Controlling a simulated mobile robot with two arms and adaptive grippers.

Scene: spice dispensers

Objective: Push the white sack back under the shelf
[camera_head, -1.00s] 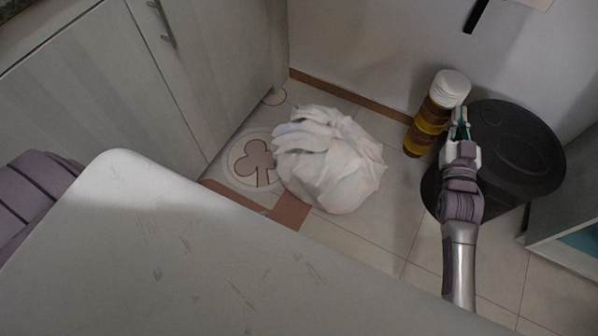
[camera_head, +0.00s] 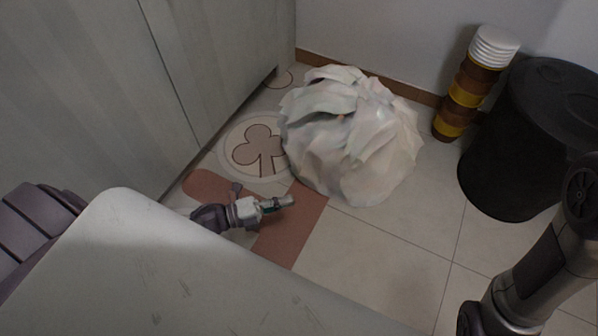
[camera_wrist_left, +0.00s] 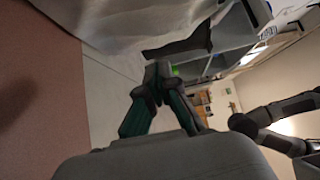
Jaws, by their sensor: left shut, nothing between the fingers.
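The white sack (camera_head: 350,140) rests on the tiled floor in front of the back wall, crumpled and bulging. It also shows as a pale mass at the top of the left wrist view (camera_wrist_left: 110,15). My left gripper (camera_head: 285,201) is low over the red floor stripe, just left of the sack's lower left side, shut and empty. Its fingers show close together in the left wrist view (camera_wrist_left: 158,72). I cannot tell whether it touches the sack. My right arm shows at the lower right of the head view; its gripper is out of that frame. No shelf is over the sack.
A grey cabinet (camera_head: 215,70) stands left of the sack. A black bin (camera_head: 515,150) and a yellow-brown striped column with a white top (camera_head: 470,85) stand to the right. Tiled floor is clear in front. A grey shelf unit (camera_wrist_left: 225,35) shows in the left wrist view.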

